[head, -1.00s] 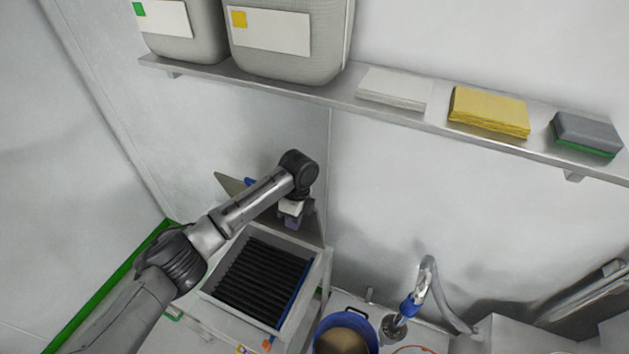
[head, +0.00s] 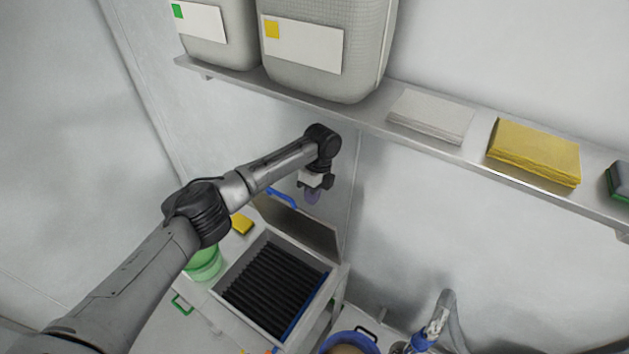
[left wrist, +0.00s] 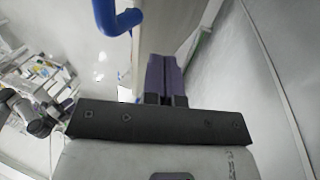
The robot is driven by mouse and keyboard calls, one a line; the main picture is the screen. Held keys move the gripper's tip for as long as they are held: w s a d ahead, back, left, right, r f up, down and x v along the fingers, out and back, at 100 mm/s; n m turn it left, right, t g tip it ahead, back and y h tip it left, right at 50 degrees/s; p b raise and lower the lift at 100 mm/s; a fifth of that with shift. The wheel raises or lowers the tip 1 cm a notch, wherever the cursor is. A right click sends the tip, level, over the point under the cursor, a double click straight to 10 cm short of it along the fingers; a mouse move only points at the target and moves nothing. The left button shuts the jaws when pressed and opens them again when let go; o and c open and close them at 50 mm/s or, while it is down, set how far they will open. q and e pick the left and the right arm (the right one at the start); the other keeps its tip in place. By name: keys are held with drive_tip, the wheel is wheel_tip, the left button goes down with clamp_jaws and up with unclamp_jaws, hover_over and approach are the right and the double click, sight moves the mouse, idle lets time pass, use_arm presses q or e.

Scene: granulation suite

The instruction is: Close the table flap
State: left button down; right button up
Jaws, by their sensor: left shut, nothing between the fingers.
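The table flap (head: 318,233) is a grey panel standing raised and tilted at the back of the open table, with a blue handle (head: 283,198) on its upper edge. My left gripper (head: 312,197) is shut and empty, at the flap's upper edge on the wall side, right of the handle. In the left wrist view its purple fingers (left wrist: 164,75) are together close beside the panel, and the blue handle (left wrist: 118,18) is at the upper left. Whether the fingers touch the flap I cannot tell. My right gripper is not visible.
The table's open top shows a black ribbed insert (head: 275,287). A green bucket (head: 204,264) and a yellow sponge-like block (head: 241,223) are at its left. A wall shelf (head: 360,122) with large canisters runs above my arm. A blue-rimmed pot (head: 350,343) stands at the lower right.

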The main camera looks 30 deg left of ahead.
use_arm(q)
drive_tip(key=shift+p+x, duration=0.35)
drive_tip(key=shift+x, duration=1.35)
drive_tip(key=shift+s, duration=0.1)
